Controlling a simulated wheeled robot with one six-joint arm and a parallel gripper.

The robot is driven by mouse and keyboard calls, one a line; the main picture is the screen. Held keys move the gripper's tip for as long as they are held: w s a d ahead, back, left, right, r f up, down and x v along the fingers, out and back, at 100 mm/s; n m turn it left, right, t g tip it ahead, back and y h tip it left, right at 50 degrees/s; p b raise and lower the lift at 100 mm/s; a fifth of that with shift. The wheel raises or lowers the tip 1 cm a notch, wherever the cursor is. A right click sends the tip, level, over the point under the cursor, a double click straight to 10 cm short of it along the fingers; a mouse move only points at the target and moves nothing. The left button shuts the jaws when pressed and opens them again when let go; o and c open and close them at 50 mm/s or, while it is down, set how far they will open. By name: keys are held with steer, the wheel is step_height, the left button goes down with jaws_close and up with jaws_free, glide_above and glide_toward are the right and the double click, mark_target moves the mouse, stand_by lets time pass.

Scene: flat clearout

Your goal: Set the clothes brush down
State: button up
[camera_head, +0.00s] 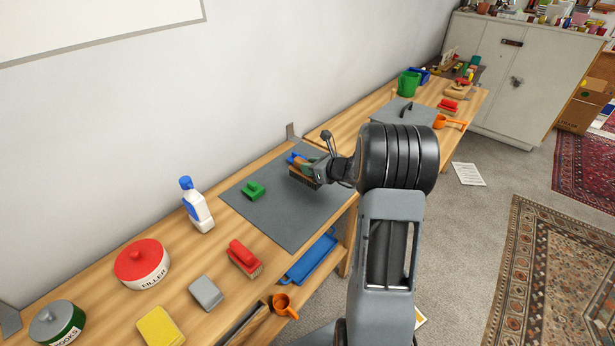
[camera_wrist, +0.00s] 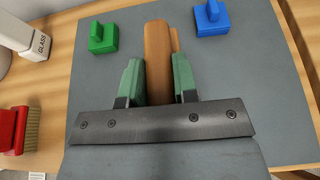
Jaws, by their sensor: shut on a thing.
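My gripper (camera_head: 318,168) is shut on the brown wooden clothes brush (camera_head: 301,164), over the far part of the grey mat (camera_head: 290,216). In the wrist view the brush (camera_wrist: 157,45) runs lengthwise between the two green fingers of my gripper (camera_wrist: 158,72), and its near end is hidden by the gripper body. Dark bristles seem to show under the brush in the head view. I cannot tell whether they touch the mat.
A green handled block (camera_head: 253,190) and a blue one (camera_head: 293,158) stand on the mat beside the brush. A spray bottle (camera_head: 197,206), a red brush (camera_head: 243,258) and a filler tub (camera_head: 141,263) stand on the bench to the left. The mat's near part is bare.

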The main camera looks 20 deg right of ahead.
steer(key=shift+w+a+f, duration=0.1)
steer(key=shift+w+f, duration=0.2)
steer(key=shift+f, duration=0.05)
steer(key=f, duration=0.3)
steer(key=shift+w+a, duration=0.1)
steer(key=shift+w, duration=0.2)
steer(key=shift+f, duration=0.4)
steer(key=shift+f, duration=0.15)
steer(key=o, duration=0.5)
steer(key=shift+b, duration=0.3)
steer(key=shift+c, duration=0.2)
steer(key=o, duration=0.5)
